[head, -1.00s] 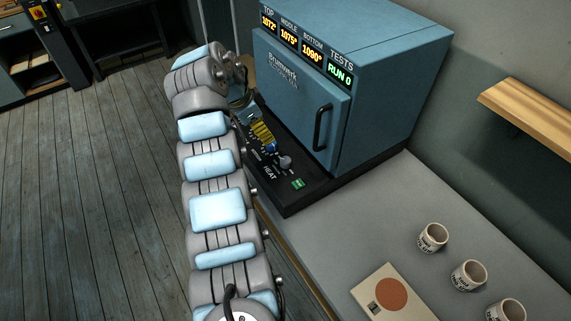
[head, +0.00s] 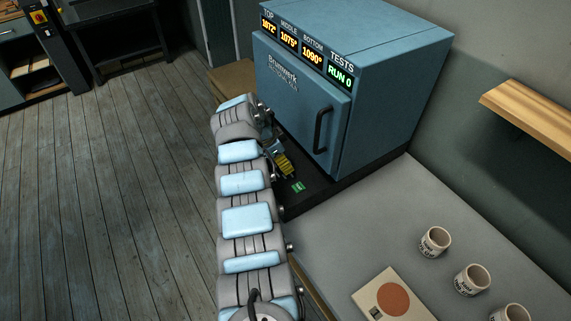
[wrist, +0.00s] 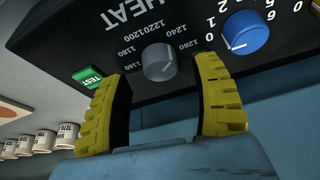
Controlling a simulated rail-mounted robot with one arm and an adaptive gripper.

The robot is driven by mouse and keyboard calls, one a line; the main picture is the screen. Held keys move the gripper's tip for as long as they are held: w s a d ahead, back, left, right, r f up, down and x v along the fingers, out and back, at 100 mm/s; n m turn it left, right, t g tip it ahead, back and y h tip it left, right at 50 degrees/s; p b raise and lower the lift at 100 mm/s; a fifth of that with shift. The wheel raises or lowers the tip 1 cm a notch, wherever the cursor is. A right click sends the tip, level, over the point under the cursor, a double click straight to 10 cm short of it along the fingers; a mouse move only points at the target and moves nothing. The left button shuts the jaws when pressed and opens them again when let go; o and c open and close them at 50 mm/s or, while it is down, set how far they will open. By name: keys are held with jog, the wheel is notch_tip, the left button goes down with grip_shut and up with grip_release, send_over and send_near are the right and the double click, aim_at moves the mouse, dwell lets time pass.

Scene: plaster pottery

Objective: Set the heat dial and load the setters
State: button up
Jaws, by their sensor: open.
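The grey heat dial (wrist: 160,62) sits on the black control panel (wrist: 195,20) of the blue kiln (head: 390,65). In the head view my gripper (head: 283,166) is over the panel and hides the dial. A green TEST button (wrist: 87,77) lies left of the dial in the wrist view. I cannot identify any setters for sure.
A blue knob (wrist: 245,32) is close by the right finger. The kiln door (head: 300,95) is shut, with a black handle (head: 322,128).

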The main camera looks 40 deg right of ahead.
jog(key=shift+x, duration=1.2)
jog(key=shift+c, duration=0.4)
grip_shut()
